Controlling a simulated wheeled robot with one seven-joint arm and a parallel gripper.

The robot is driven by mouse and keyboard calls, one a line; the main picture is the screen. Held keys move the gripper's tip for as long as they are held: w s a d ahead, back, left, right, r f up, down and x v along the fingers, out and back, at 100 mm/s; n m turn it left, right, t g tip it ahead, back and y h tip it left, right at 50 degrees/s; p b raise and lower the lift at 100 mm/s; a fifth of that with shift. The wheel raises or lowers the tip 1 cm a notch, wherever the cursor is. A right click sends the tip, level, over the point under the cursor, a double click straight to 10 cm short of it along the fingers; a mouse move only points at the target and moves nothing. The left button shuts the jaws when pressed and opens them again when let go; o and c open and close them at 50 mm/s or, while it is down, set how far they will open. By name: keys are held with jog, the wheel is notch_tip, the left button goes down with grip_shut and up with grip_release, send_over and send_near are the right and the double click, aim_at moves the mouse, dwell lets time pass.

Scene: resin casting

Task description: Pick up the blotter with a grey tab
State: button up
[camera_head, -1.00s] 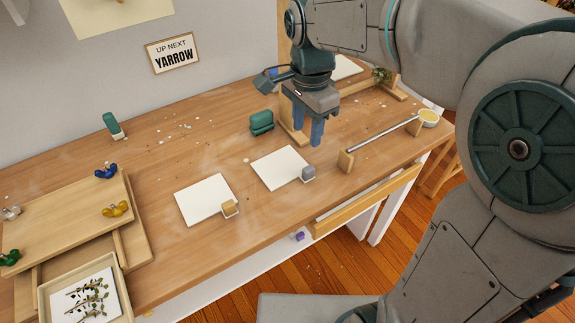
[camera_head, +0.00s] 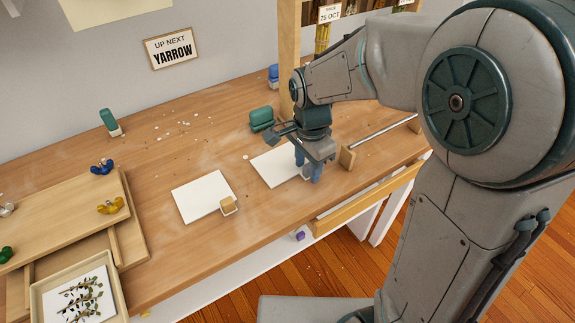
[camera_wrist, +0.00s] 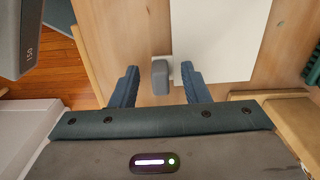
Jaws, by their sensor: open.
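The blotter with a grey tab (camera_head: 272,166) is a white sheet lying flat on the wooden bench, and it also shows in the wrist view (camera_wrist: 222,40). Its grey tab (camera_wrist: 160,76) stands at the sheet's edge and sits between my two fingers in the wrist view. My gripper (camera_head: 309,172) is open over that tab and mostly hides it in the head view. The fingers (camera_wrist: 160,88) are on either side of the tab with gaps showing. A second white blotter (camera_head: 201,196) with a tan tab (camera_head: 228,205) lies to the left.
A metal rod on wooden supports (camera_head: 347,157) stands just right of my gripper. A green block (camera_head: 261,119) is behind the blotter. A wooden board with wing nuts (camera_head: 65,220) and a tray with sprigs (camera_head: 41,310) are at left.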

grip_shut()
jog(key=shift+r, duration=0.1)
jog(key=shift+r, duration=0.5)
jog(key=r, duration=0.2)
jog(key=d+r+p, duration=0.1)
jog(key=shift+w+r, duration=0.15)
jog(key=shift+r, duration=0.25)
jog(key=w+d+r, duration=0.3)
jog(key=d+r, duration=0.3)
jog(key=d, duration=0.4)
jog(key=shift+p, duration=0.45)
